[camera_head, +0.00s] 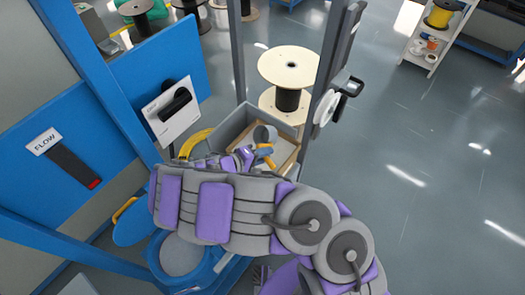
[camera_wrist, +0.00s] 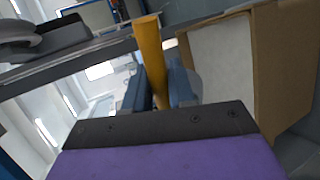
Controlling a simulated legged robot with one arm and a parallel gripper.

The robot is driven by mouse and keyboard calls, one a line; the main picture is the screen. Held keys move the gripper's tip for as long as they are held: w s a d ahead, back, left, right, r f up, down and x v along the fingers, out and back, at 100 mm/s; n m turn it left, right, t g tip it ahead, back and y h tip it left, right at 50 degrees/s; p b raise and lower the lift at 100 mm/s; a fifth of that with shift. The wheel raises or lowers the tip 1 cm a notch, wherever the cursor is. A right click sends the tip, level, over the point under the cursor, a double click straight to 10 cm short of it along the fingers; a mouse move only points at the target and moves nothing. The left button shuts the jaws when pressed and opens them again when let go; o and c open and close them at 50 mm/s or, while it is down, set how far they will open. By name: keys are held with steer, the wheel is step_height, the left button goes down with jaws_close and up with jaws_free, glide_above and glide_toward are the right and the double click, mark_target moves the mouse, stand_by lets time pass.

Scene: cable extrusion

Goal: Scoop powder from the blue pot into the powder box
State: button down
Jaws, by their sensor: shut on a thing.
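The blue pot (camera_head: 158,262) stands at the lower left in the head view, open on top, with grey-white powder (camera_head: 184,254) inside. The powder box (camera_head: 291,158) is a cardboard box with a pale inside, set in a grey bin; it also fills the right of the wrist view (camera_wrist: 276,65). My gripper (camera_head: 253,156) is shut on the orange handle of a scoop (camera_wrist: 151,55). The scoop's grey cup (camera_head: 264,134) shows over the powder box in the head view. I cannot tell whether the cup holds powder. My arm hides part of the bin and the pot's surroundings.
A blue panel with a FLOW label (camera_head: 45,141) and blue frame posts stand at the left. A blue round lid (camera_head: 131,222) is beside the pot. A grey post (camera_head: 322,95) rises right of the bin. A cable spool (camera_head: 289,68) stands behind. The floor at the right is clear.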

steer(key=shift+r+g+y+p, duration=0.95)
steer(key=shift+y+p, duration=0.45)
steer(key=shift+p, duration=1.8)
steer(key=shift+r+g+y+p, duration=0.7)
steer(key=shift+g+y+p, duration=0.6)
steer(key=shift+p, duration=1.85)
steer(key=shift+r+y+p, duration=0.2)
steer(key=shift+y+p, duration=0.3)
steer(key=shift+p, duration=0.6)
steer(key=shift+r+g+y+p, duration=0.15)
steer(key=shift+g+y+p, duration=0.25)
steer(key=shift+p, duration=0.75)
steer(key=shift+r+g+y+p, duration=0.2)
steer(key=shift+g+y+p, duration=0.1)
steer(key=shift+p, duration=1.2)
steer(key=shift+r+g+y+p, duration=0.1)
steer(key=shift+g+y+p, duration=0.25)
steer(key=shift+p, duration=0.55)
